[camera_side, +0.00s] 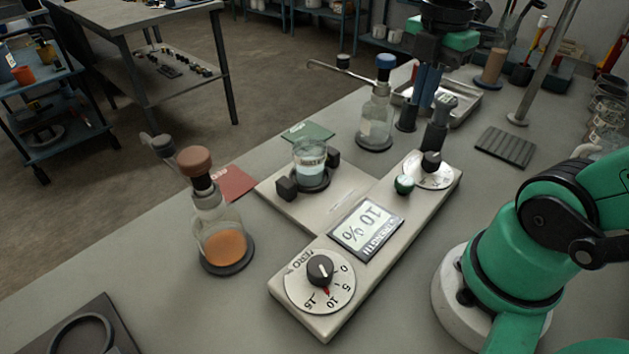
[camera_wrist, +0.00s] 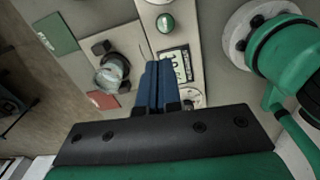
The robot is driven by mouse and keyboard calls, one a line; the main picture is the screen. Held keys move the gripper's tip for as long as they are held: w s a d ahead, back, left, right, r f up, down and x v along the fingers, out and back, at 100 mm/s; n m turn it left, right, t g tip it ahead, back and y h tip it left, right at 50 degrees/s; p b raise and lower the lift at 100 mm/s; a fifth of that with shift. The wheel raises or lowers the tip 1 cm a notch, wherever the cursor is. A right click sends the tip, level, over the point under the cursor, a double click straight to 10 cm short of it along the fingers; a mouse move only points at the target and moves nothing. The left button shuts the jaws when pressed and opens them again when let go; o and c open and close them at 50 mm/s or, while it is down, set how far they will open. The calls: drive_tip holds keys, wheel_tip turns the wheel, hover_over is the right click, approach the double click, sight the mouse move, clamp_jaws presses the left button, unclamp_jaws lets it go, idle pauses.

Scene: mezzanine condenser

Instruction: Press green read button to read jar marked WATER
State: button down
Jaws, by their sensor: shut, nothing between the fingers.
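A pale device lies on the bench in the side view, with a green button (camera_side: 404,184) that also shows in the wrist view (camera_wrist: 165,22). Its display (camera_side: 367,227) appears upside down and reads 10 %. A small open jar (camera_side: 310,160) of pale bluish liquid sits between dark blocks on the device's side plate; it also shows in the wrist view (camera_wrist: 112,71). I cannot read any WATER marking on it. My gripper (camera_side: 428,100) has blue fingers shut and empty, pointing down above the bench; in the wrist view its fingertips (camera_wrist: 160,65) appear beside the display, apart from the button.
A ZERO dial (camera_side: 320,270) and a far dial (camera_side: 432,165) flank the display. A blue-stoppered flask (camera_side: 377,115) and a brown-stoppered bottle (camera_side: 219,245) with orange liquid stand nearby. A green card (camera_side: 308,132) and a red card (camera_side: 232,182) lie by the device.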

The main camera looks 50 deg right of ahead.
sight(406, 181)
drive_tip(key=shift+s+d+r+n, duration=0.15)
drive_tip(key=shift+s+r+n, duration=0.15)
drive_tip(key=shift+n, duration=0.3)
wheel_tip(406, 181, down, 14)
drive_tip(key=shift+f, duration=0.1)
idle(0.6)
drive_tip(key=shift+f, duration=1.15)
wheel_tip(406, 181, up, 14)
idle(0.7)
